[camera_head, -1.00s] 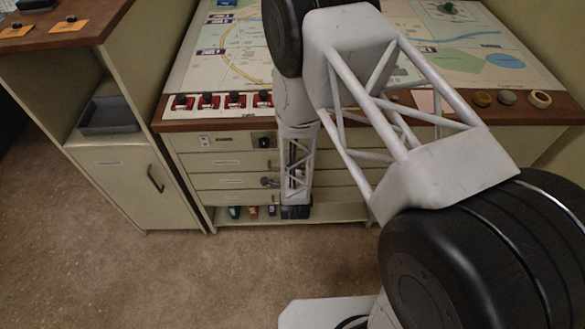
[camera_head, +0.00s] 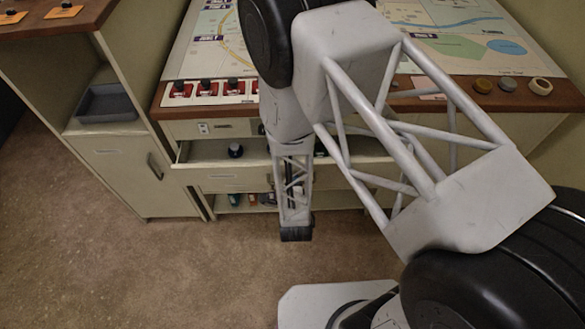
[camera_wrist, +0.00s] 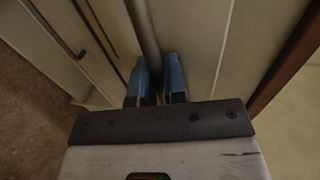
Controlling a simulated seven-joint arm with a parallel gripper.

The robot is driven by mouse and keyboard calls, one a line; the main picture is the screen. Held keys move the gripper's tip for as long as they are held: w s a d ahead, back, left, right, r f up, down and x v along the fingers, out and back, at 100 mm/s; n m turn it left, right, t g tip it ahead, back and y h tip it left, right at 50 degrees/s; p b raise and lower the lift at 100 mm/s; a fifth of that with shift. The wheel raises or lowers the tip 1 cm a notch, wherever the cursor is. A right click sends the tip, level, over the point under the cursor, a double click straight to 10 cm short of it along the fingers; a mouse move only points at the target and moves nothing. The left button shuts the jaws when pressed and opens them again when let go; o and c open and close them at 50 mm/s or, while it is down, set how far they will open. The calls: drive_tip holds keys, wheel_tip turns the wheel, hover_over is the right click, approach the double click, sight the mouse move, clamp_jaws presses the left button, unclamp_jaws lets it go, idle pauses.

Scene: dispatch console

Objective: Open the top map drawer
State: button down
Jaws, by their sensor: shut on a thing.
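The top map drawer (camera_head: 222,178) stands pulled out of the cream console, its inside showing below the switch panel. A dark round object (camera_head: 235,149) is inside it. In the wrist view, the blue fingers of my gripper (camera_wrist: 156,78) are shut on the grey bar handle (camera_wrist: 143,32), one on each side. The handle crosses a pale cream front. In the head view my arm covers the middle of the drawer, and the fingertips and handle are hidden behind it.
The console's map top (camera_head: 440,52) has a brown front edge with red switches (camera_head: 205,89) at left. Below the drawer, an open shelf holds several small coloured items (camera_head: 238,200). A cabinet (camera_head: 125,175) with a grey tray (camera_head: 107,103) stands left. The brown floor in front is clear.

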drive_tip(key=f+v, duration=0.1)
drive_tip(key=v, duration=0.6)
drive_tip(key=shift+s+f, duration=0.25)
drive_tip(key=shift+s, duration=0.15)
drive_tip(key=c, duration=1.2)
unclamp_jaws()
drive_tip(key=shift+s, duration=0.1)
wheel_tip(320, 180, up, 8)
drive_tip(key=s, duration=0.2)
drive_tip(key=shift+s+f, duration=0.2)
drive_tip(key=shift+s, duration=0.15)
